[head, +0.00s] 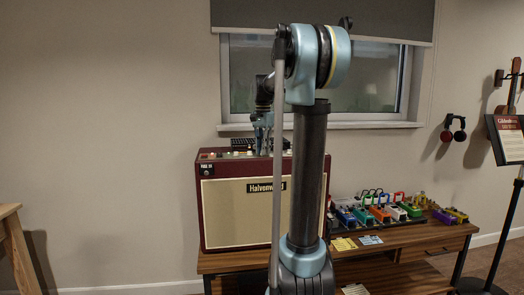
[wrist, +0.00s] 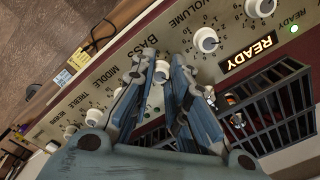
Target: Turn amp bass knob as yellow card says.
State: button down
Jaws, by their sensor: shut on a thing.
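The dark red amp (head: 243,200) stands on a wooden bench, with its control panel on top. In the wrist view the cream bass knob (wrist: 162,70), below the label BASS, sits between the fingertips of my gripper (wrist: 161,62), which is shut on it. In the head view my gripper (head: 262,147) points down onto the amp top, where the knob is too small to make out. The yellow card (head: 343,244) lies flat on the bench right of the amp.
The volume knob (wrist: 206,40) and middle knob (wrist: 118,94) flank the bass knob closely. A lit READY sign (wrist: 248,52) and a black grille (wrist: 275,110) are on the amp. A blue card (head: 370,239) and several colourful pedals (head: 385,212) are on the bench.

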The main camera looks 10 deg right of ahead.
jog(key=n, duration=0.4)
jog(key=shift+w+n, duration=0.1)
jog(key=shift+n, duration=0.3)
jog(key=n, duration=0.9)
jog(key=shift+n, duration=0.4)
jog(key=n, duration=0.4)
jog(key=shift+n, duration=0.3)
jog(key=c, duration=1.5)
grip_release()
jog(key=shift+r, duration=0.1)
